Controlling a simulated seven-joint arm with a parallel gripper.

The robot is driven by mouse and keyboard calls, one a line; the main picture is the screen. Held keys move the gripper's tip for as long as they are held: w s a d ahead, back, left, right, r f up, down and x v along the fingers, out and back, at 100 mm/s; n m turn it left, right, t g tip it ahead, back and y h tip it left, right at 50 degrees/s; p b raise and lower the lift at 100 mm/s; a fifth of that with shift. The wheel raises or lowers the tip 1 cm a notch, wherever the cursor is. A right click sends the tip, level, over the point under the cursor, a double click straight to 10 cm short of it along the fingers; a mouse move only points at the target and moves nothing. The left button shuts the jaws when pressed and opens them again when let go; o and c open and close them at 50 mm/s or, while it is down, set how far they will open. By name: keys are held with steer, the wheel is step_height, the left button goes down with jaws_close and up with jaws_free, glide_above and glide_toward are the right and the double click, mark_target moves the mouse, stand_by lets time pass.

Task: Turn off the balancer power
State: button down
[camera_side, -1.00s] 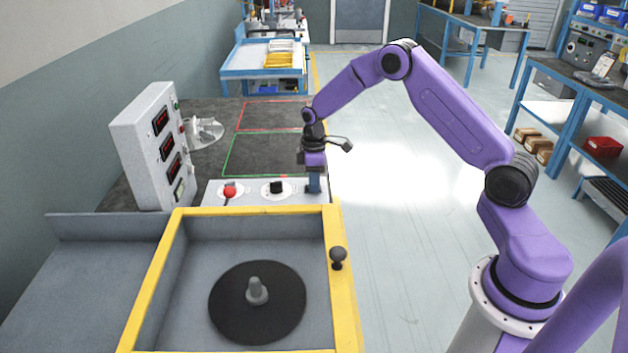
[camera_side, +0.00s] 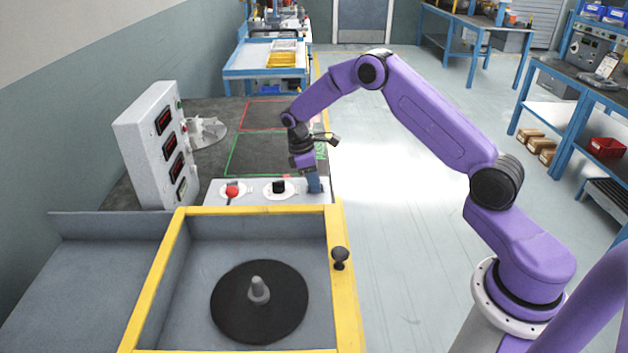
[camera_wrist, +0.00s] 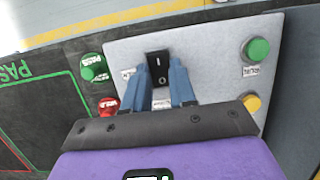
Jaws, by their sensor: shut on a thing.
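The black rocker switch (camera_wrist: 158,68) with white marks sits on a light grey panel (camera_wrist: 215,50) in the wrist view. The two blue fingers of my gripper (camera_wrist: 160,72) are shut on it, one on each side. In the side view my gripper (camera_side: 314,185) reaches down to the right end of the panel (camera_side: 255,199), its wrist tilted to the left; the rocker switch is hidden there. The control box (camera_side: 158,150) at the left has several lit red displays.
A red knob (camera_side: 232,190) and a black knob (camera_side: 278,186) stand left of my gripper. The wrist view shows green (camera_wrist: 258,49) and yellow (camera_wrist: 252,103) buttons on the right, and a red button (camera_wrist: 108,105) on the left. A yellow-framed bay (camera_side: 341,290) lies in front.

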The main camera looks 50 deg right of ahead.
steer(key=c, duration=0.9)
jaws_free()
steer(key=v, duration=1.7)
steer(key=shift+r, duration=0.25)
